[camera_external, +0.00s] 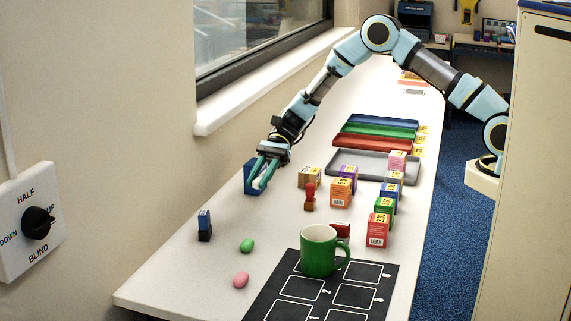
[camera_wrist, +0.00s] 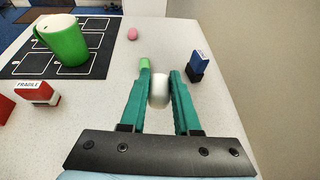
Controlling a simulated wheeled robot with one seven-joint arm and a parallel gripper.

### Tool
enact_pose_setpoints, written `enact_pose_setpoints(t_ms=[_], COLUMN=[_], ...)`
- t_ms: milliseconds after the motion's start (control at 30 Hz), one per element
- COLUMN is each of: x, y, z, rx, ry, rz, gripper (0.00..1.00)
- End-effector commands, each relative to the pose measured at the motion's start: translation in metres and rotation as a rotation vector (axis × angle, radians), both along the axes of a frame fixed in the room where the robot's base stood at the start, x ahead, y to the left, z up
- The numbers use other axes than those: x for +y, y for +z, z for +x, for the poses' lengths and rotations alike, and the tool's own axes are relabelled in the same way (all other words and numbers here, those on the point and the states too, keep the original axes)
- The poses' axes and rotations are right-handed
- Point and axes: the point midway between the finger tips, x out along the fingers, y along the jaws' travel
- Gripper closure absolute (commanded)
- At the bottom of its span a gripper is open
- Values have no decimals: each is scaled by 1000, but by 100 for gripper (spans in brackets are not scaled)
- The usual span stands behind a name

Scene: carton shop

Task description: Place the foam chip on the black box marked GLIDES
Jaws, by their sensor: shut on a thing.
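My gripper (camera_external: 262,176) is shut on a white foam chip (camera_wrist: 159,90), which sits between the teal fingers in the wrist view. The wrist view also shows my gripper (camera_wrist: 160,82) pointing over the pale table. In the external view the gripper is at the left of the table, in front of a blue box (camera_external: 250,178), and the chip is mostly hidden by the fingers. A green chip (camera_external: 246,246) and a pink chip (camera_external: 241,280) lie on the table nearer the camera. I cannot make out a black box marked GLIDES in either view.
A blue-and-black stamp (camera_external: 204,225) stands near the left edge. A green mug (camera_external: 318,251) stands on a black numbered mat (camera_external: 290,290). Several small cartons (camera_external: 378,228) stand to the right. A grey tray (camera_external: 340,158) and colored trays lie farther back.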

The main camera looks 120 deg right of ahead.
Motion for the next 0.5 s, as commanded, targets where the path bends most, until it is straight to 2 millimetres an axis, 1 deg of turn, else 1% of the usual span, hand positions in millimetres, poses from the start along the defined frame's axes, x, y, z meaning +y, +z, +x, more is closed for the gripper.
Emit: enact_pose_setpoints(t_ms=[67,167,267,300,367,400,467,500], x=[-10,-37,-77,-96,-124,-143,-170,-187], y=[0,3,7,10,14,18,23,27], z=[-3,-10,-25,-32,-46,-55,-71,-82], rx=[0,0,1,1,3,3,3,3], ry=[-17,-63,-136,-171,-224,-260,-313,-347], rz=[-2,-5,-8,-8,-8,-9,-9,-9], gripper=[100,100,100,100,100,100,100,100])
